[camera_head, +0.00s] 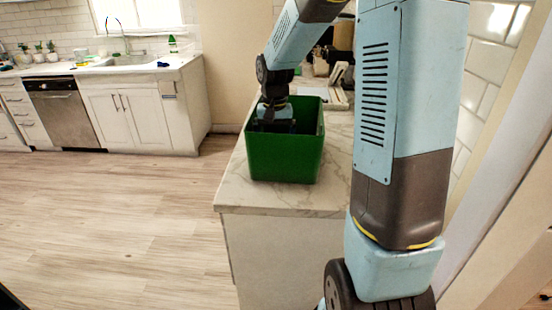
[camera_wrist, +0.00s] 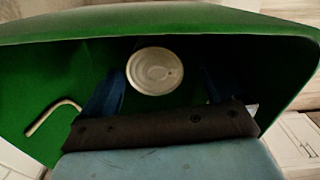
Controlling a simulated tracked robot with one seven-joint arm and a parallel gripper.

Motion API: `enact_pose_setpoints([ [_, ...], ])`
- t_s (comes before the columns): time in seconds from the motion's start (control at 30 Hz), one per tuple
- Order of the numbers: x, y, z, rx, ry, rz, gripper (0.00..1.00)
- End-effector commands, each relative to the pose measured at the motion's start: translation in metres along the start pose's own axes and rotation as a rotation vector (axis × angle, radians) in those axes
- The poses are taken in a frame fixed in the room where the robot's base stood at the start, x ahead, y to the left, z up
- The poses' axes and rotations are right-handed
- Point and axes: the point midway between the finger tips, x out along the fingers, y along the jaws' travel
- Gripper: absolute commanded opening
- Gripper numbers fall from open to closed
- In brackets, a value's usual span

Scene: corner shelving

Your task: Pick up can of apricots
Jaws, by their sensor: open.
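A can (camera_wrist: 155,71) shows its round pale metal lid inside the green bin in the wrist view. Its label is hidden, so I cannot tell whether it holds apricots. The green bin (camera_head: 284,160) stands on the marble counter in the head view, and its wall (camera_wrist: 60,75) surrounds the can in the wrist view. My gripper (camera_head: 272,122) reaches down into the bin at its left side. In the wrist view its blue fingers (camera_wrist: 162,88) are apart, one on each side of the can. I cannot tell whether they touch it. The bin's front wall hides the can in the head view.
A pale hooked bar (camera_wrist: 52,116) shows at the left in the wrist view. The marble counter (camera_head: 240,194) is clear in front of the bin. Pale upright items (camera_head: 338,75) stand behind it. A tiled wall (camera_head: 490,60) is at the right. Open wooden floor (camera_head: 110,215) lies left.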

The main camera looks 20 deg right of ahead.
Motion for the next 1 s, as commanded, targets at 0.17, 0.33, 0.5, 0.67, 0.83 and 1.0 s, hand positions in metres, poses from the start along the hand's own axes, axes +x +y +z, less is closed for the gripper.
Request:
enact_pose_setpoints([
  [0.17,0.026,0.005,0.003,0.000,-0.004,0.001,0.95],
  [0.33,0.039,0.005,0.002,0.000,-0.001,0.000,0.95],
  [0.5,0.040,0.005,0.002,0.000,-0.001,0.000,0.95],
  [0.67,0.040,0.005,0.002,0.000,-0.001,0.000,0.88],
  [0.83,0.040,0.005,0.002,0.001,-0.001,0.000,0.72],
  [1.0,0.040,0.005,0.002,0.001,-0.001,0.000,0.56],
])
